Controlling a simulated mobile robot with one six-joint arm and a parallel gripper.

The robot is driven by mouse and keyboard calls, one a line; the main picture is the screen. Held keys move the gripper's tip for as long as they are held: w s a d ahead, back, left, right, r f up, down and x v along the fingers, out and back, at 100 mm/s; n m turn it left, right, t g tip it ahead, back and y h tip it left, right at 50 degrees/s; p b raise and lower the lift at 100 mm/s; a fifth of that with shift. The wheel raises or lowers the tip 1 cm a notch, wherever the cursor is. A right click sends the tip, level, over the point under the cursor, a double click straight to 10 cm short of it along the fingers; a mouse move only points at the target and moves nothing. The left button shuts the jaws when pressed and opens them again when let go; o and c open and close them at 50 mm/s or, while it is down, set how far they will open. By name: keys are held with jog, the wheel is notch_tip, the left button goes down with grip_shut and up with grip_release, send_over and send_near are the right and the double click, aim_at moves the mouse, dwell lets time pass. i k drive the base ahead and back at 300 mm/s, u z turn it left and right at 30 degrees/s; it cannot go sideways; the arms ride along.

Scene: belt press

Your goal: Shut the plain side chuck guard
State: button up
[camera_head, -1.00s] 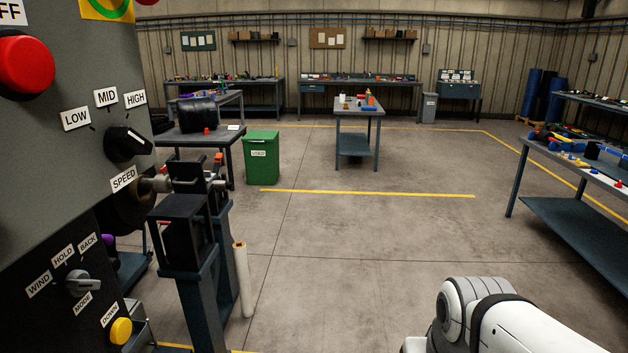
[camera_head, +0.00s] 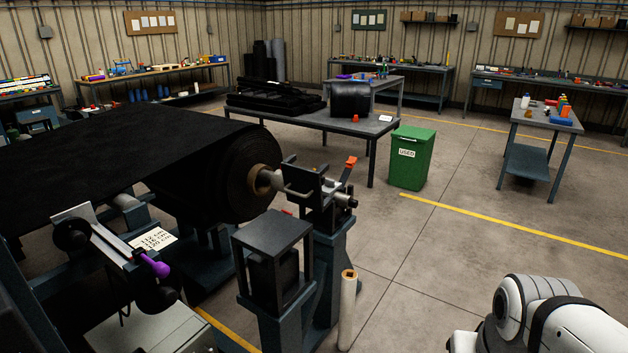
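A dark chuck guard (camera_head: 310,183) with a pale bar handle on its left side stands on the post at the right end of the black belt roll (camera_head: 240,172). Its plate is tilted up, and it looks open. The metal chuck shaft (camera_head: 264,182) shows between the roll core and the guard. A lever with an orange-red tip (camera_head: 351,161) rises just right of the guard. My gripper is out of view. Only a white link of my arm shows at the lower right, well apart from the guard.
A dark open-framed stand (camera_head: 273,235) and an upright pale tube (camera_head: 347,300) stand in front of the guard. A purple-knobbed mechanism (camera_head: 155,264) is at lower left. A green bin (camera_head: 411,160) and a table (camera_head: 335,118) stand behind.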

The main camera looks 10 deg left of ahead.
aim_at(304, 186)
jog(key=u, duration=0.8)
jog(key=i, duration=1.5)
jog(key=u, duration=0.85)
jog(key=k, duration=0.65)
jog(key=u, duration=0.15)
jog(key=i, duration=0.75)
jog(key=z, duration=0.1)
